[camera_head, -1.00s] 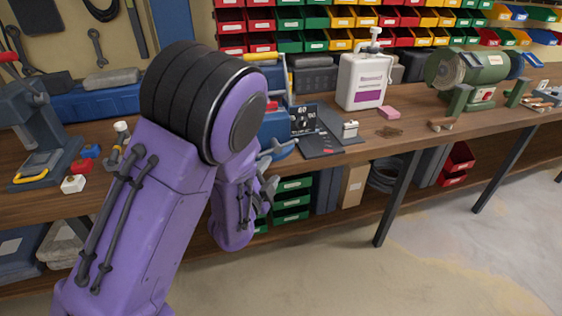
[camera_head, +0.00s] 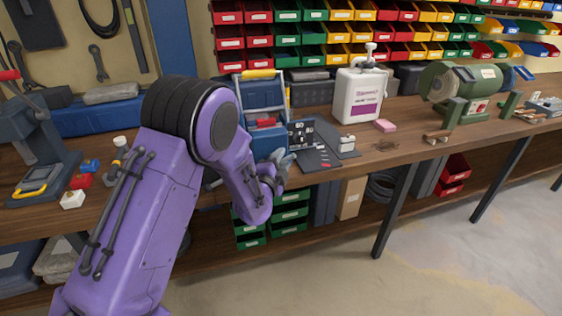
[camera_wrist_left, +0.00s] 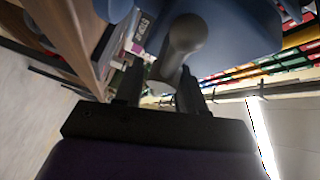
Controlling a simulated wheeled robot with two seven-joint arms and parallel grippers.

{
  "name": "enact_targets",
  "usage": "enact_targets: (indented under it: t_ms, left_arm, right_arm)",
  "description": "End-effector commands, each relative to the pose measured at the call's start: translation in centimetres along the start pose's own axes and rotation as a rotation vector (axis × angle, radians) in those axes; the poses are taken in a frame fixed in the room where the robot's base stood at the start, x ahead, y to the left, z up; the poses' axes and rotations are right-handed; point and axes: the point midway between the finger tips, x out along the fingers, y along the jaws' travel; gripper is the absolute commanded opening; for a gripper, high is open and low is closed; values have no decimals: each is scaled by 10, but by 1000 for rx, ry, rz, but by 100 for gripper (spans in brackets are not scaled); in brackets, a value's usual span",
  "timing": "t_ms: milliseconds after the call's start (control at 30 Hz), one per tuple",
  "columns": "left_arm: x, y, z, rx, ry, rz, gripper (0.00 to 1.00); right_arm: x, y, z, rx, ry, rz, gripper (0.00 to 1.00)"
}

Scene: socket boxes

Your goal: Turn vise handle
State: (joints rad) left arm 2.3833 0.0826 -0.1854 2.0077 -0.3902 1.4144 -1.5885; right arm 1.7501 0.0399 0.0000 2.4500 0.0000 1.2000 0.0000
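The blue vise (camera_head: 266,143) stands at the front edge of the workbench, partly hidden behind my left forearm and hand in the head view. My left gripper (camera_head: 279,172) is just in front of it. In the left wrist view, the vise's blue body (camera_wrist_left: 235,50) fills the top, with a rounded grey handle part (camera_wrist_left: 183,42) pointing down toward my fingers. My left gripper (camera_wrist_left: 161,78) is open, with its two dark fingers apart. The narrow end of the grey part reaches the gap between the fingertips; I cannot tell whether they touch. My right gripper is not in view.
The wooden bench (camera_head: 408,130) also carries a blue toolbox (camera_head: 262,92), a white bottle (camera_head: 361,95), a pink block (camera_head: 385,125) and a green grinder (camera_head: 463,92). Green drawers (camera_head: 289,211) stand below. Free floor (camera_head: 430,260) lies in front.

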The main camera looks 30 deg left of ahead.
Motion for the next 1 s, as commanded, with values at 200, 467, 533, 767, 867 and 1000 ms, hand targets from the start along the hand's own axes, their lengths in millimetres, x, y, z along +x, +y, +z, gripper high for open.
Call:
enact_targets:
  t_ms: [200, 467, 533, 767, 867, 1000]
  left_arm:
    - [0, 0, 0, -1, 0, -1, 4]
    - [0, 2, 1, -38, 10, -30, 4]
    - [0, 2, 1, -64, 17, -51, 4]
    - [-1, 2, 2, -198, 52, -151, 4]
    - [-2, 1, 2, -271, 71, -205, 4]
    - [-2, -1, 2, -378, 98, -283, 4]
  right_arm:
    - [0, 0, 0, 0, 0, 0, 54]
    - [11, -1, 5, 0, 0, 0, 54]
    - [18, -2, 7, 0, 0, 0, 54]
    - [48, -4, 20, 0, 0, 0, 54]
    - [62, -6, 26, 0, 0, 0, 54]
    - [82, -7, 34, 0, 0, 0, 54]
